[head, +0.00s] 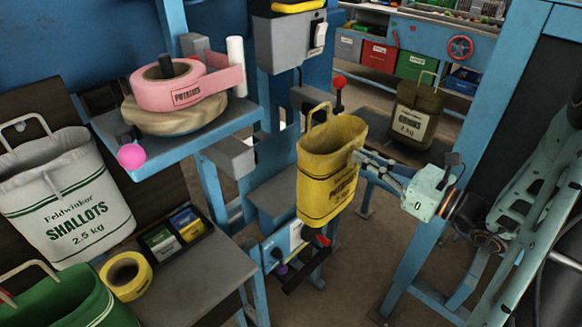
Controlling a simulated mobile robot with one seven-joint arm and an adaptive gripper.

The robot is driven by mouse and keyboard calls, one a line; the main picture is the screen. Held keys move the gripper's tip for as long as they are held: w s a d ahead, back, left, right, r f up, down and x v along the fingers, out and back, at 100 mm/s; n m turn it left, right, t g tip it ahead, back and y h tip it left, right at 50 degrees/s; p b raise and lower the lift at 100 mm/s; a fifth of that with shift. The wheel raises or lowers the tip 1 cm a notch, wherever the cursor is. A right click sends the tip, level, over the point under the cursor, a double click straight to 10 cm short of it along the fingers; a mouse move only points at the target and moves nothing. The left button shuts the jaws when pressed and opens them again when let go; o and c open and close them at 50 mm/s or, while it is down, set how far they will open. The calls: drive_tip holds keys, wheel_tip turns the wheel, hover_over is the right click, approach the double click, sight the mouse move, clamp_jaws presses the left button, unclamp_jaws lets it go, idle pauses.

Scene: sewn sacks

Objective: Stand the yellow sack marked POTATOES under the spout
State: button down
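The yellow sack (327,178) has an open top, a loop handle and dark printing that reads as POTATOES, partly turned away. It is upright with a slight tilt, in front of the blue machine frame. My gripper (362,160) comes from the right, with its fingers at the sack's upper right rim, and appears shut on it. The sack's base seems clear of any support, though what lies right beneath is hard to judge. A grey box (283,43) on the blue machine is above and left of the sack; a spout opening cannot be made out.
A white SHALLOTS sack (67,200) and a green sack (62,300) are at left. A pink tape roll (172,85) sits on a blue shelf; a yellow roll (126,275) lies below. A brown sack (413,115) stands behind. A blue post (500,90) rises at right.

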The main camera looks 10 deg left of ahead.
drive_tip(key=shift+f+p+x, duration=0.25)
drive_tip(key=shift+f+x, duration=0.3)
drive_tip(key=shift+x, duration=2.3)
drive_tip(key=shift+f+p+x, duration=0.3)
drive_tip(key=shift+f+x, duration=0.3)
drive_tip(key=shift+x, duration=2.25)
drive_tip(key=shift+f+p+x, duration=0.25)
drive_tip(key=shift+f+x, duration=0.3)
drive_tip(key=shift+x, duration=2.3)
drive_tip(key=shift+f, duration=0.2)
drive_tip(key=c, duration=2.2)
unclamp_jaws()
drive_tip(key=shift+o, duration=0.2)
drive_tip(key=shift+r, duration=0.15)
